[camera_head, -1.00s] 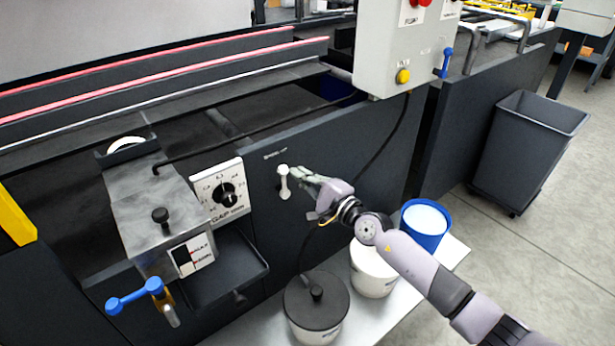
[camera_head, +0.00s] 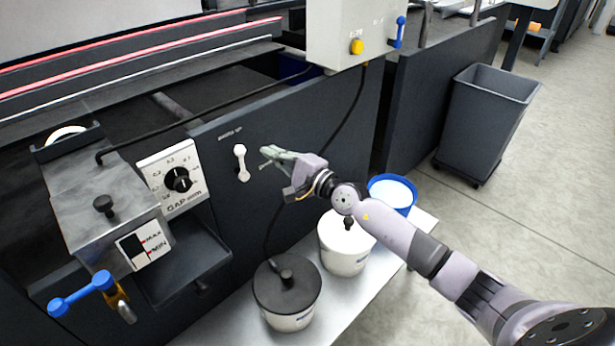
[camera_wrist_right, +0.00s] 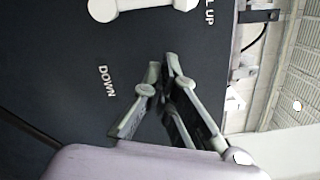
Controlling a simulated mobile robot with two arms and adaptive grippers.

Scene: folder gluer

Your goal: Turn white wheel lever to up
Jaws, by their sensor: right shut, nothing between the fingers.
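The white lever (camera_head: 241,163) is on the dark front panel of the machine, under a small white label. It stands roughly upright in the head view, with a rounded knob at its top end. It also shows at the top edge of the right wrist view (camera_wrist_right: 145,8), partly cut off, near the printed words UP and DOWN. My right gripper (camera_head: 264,157) is just right of the lever, with a small gap in the picture. Its fingers also show in the wrist view (camera_wrist_right: 165,62), closed together at the tips and empty. My left gripper is not in view.
A GAP dial (camera_head: 178,180) is left of the lever. A blue-handled lever (camera_head: 82,292) is at lower left. Lidded pots (camera_head: 287,290) and a blue-rimmed bucket (camera_head: 392,192) stand below. A control box (camera_head: 345,35) hangs above right. A grey bin (camera_head: 485,120) stands right.

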